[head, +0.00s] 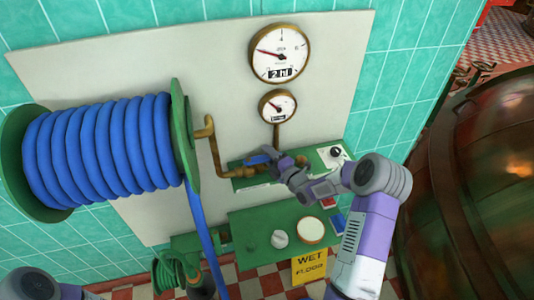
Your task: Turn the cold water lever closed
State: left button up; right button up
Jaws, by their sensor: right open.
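The blue lever (258,160) sits on the brass valve and pipe (240,172) in front of a small green panel on the wall. I take it for the cold water lever; no label on it can be read. My right gripper (273,157) reaches in from the right and is open at the lever's right end. Its fingers overlap the lever in the picture, and I cannot tell whether they touch it. Only a part of my left arm shows at the lower left corner; its gripper is out of view.
A large blue hose reel (100,150) stands left of the valve, its hose hanging down. Two gauges (280,53) are above. A green shelf (250,225) with a yellow wet floor sign (310,265) is below. A copper kettle (475,180) fills the right.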

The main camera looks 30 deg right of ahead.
jog(key=shift+w+r, duration=0.1)
jog(key=shift+w, duration=0.15)
grip_shut()
jog(key=shift+a, duration=0.1)
